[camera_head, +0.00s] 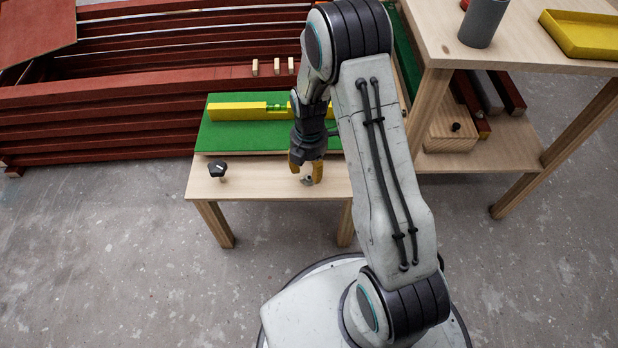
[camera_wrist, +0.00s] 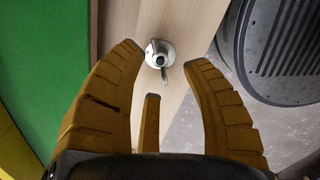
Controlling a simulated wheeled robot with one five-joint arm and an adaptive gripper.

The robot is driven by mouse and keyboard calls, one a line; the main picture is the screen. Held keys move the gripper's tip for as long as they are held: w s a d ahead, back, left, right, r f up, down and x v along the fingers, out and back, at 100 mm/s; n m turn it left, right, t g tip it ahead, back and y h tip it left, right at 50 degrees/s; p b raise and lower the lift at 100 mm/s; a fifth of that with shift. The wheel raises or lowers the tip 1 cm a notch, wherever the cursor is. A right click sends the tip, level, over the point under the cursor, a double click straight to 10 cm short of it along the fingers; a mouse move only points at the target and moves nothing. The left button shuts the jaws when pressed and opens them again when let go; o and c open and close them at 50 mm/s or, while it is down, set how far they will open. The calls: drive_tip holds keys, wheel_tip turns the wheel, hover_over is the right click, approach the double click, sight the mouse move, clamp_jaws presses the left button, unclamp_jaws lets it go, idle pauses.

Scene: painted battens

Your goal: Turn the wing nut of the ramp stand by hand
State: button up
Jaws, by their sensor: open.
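The wing nut (camera_wrist: 160,53) is a small silver metal piece with two wings around a threaded centre, on the bare wood near the front edge of the low table. In the head view it is a small grey shape (camera_head: 307,180) by my fingertips. My gripper (camera_head: 306,172) points down over it, with yellow fingers. In the wrist view my gripper (camera_wrist: 168,62) is open, with its fingertips on either side of the nut and a visible gap to each. The ramp stand (camera_head: 170,180) appears to be the low wooden table with a green board (camera_head: 240,140) on top.
A yellow bar (camera_head: 238,111) lies on the green board. A black knob (camera_head: 217,169) stands at the table's front left. Stacked red battens (camera_head: 100,125) fill the back left. A taller wooden table (camera_head: 530,45) at right carries a grey cylinder (camera_head: 482,22) and yellow tray (camera_head: 582,34).

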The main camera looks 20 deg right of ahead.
sight(309, 178)
drive_tip(key=shift+f+b, duration=0.6)
drive_tip(key=shift+f, duration=1.3)
drive_tip(key=shift+c, duration=0.3)
clamp_jaws()
drive_tip(key=shift+s, duration=0.1)
